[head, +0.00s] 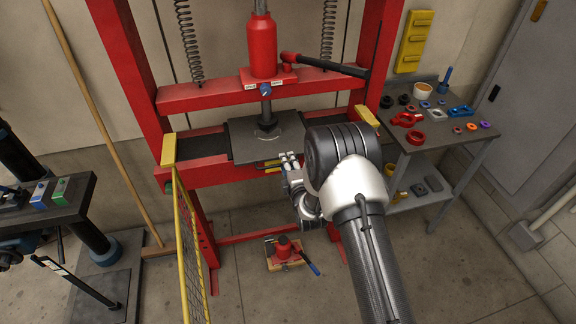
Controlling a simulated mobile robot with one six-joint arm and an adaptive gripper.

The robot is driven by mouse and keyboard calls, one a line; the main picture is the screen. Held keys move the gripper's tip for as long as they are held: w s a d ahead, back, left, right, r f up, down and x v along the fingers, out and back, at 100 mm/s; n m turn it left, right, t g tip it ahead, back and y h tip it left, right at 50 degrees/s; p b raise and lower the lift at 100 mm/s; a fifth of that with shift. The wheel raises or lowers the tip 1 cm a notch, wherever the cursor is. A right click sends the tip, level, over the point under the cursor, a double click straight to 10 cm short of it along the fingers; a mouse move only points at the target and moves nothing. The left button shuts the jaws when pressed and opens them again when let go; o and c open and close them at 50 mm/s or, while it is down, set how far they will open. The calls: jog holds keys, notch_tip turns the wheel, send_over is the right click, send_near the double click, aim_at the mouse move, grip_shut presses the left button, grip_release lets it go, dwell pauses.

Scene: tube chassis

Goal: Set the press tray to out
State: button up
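The red shop press stands in the middle of the head view. Its press tray (247,148) is a dark grey plate on the press bed, under the ram. A yellow handle (267,167) shows just below the tray's front edge. My gripper (289,160) is at the right end of this handle, below the tray's front edge. Its fingers look close to the handle, but I cannot tell whether they touch it or how far apart they are. My wrist and arm hide the bed's right front part.
A yellow mesh guard (188,245) stands open at the press's left front. A red bottle jack (284,250) is on the floor below. A side table (440,132) with small parts stands right, and a dark bench (65,208) left. A broom handle (100,120) leans on the wall.

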jog(key=shift+w, duration=0.15)
jog(key=shift+c, duration=0.3)
grip_shut()
dwell(0.5)
